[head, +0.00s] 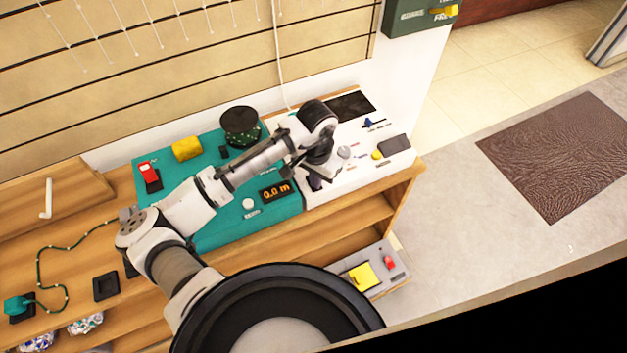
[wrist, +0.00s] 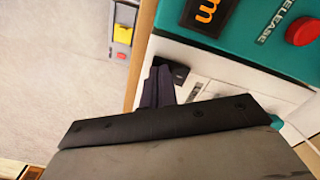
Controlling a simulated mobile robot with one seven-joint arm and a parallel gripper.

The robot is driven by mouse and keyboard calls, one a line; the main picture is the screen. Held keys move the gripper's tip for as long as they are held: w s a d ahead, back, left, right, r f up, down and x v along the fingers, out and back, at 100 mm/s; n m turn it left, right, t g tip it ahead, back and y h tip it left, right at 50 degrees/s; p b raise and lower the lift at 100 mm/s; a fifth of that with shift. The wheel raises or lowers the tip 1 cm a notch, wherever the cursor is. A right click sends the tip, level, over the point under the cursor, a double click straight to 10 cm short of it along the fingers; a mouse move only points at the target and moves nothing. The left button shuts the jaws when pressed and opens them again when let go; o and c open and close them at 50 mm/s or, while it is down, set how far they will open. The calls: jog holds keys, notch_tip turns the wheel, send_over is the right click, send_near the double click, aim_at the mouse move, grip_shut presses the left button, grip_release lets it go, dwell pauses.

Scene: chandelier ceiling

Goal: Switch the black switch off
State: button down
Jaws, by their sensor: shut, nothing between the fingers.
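My gripper (head: 315,184) is over the near left part of the white panel (head: 350,173) on the bench. In the wrist view the dark fingers (wrist: 158,82) are closed together and hold nothing. A small black piece on the white panel, which looks like the black switch (wrist: 181,72), shows right beside the fingertips. I cannot tell whether the fingers touch it, or which position it is in. In the head view my gripper and wrist cover that spot.
Left of the white panel is a teal panel (head: 220,238) with an orange-lit display (head: 274,191), a yellow block (head: 186,149) and a dark round container (head: 240,126). A dark grey box (head: 394,146) is at the right. A lower grey panel (head: 385,287) holds a yellow piece (head: 362,276).

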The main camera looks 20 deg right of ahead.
notch_tip(320, 180, up, 7)
jog(key=p, duration=0.6)
dwell(0.6)
